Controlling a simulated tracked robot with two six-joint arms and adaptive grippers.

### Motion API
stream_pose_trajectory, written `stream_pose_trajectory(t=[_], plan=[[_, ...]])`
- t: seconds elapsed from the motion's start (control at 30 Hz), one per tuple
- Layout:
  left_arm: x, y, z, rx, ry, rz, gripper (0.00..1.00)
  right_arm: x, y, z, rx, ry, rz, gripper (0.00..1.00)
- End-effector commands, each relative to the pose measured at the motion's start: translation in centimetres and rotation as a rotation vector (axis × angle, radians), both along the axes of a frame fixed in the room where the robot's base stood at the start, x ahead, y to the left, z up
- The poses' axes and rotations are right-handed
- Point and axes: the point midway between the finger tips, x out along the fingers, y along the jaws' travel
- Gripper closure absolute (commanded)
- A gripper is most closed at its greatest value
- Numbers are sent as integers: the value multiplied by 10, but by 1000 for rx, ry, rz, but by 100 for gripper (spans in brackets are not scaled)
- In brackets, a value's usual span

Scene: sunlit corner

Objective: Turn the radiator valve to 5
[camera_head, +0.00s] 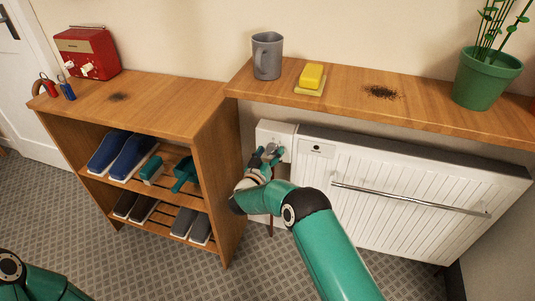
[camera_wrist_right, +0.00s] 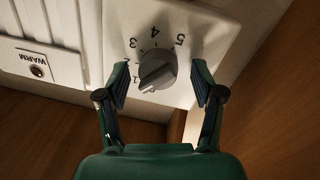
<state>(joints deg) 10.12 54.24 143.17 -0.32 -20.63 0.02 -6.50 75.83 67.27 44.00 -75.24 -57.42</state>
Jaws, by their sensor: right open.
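The radiator valve (camera_head: 271,148) is a grey knob on a white plate at the left end of the white radiator (camera_head: 400,185). In the right wrist view the knob (camera_wrist_right: 157,70) sits on the plate, with printed numbers around it that appear upside down. The 5 is at the upper right, with 4 and 3 to its left and lower numbers below. The knob's ridge slants to the lower left, near the low numbers. My right gripper (camera_wrist_right: 162,88) is open, its fingers on either side of the knob with gaps. My left gripper is out of view.
A wooden shelf (camera_head: 440,121) overhangs the radiator, carrying a grey mug (camera_head: 267,56), a yellow sponge (camera_head: 312,76) and a potted plant (camera_head: 487,78). A wooden shoe rack (camera_head: 215,185) stands close left of the valve. A towel bar (camera_head: 410,200) crosses the radiator front.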

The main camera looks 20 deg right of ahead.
Motion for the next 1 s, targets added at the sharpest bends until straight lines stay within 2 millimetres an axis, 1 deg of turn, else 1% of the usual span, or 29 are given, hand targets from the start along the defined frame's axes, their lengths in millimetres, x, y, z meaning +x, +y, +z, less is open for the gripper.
stream_pose_trajectory(t=[0.1, 0.13, 0.37, 0.4, 0.47, 0.5, 0.6, 1.0], plan=[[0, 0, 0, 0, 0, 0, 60, 0, 0, 0, 0, 0, 0, 33], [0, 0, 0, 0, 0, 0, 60, 0, 0, 0, 0, 0, 0, 36], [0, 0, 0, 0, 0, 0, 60, 0, 1, 0, 0, 0, 1, 75], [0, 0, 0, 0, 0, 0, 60, 0, 1, 0, 0, 0, 1, 81], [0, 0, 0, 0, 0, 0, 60, 0, 1, 0, 0, 0, 2, 91], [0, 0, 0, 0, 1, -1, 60, 0, 10, 0, 0, -1, 4, 93], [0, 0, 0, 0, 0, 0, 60, 1, 6, 0, 0, 1, 6, 93], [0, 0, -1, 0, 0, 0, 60, 1, 6, -1, 8, -3, 12, 93]])
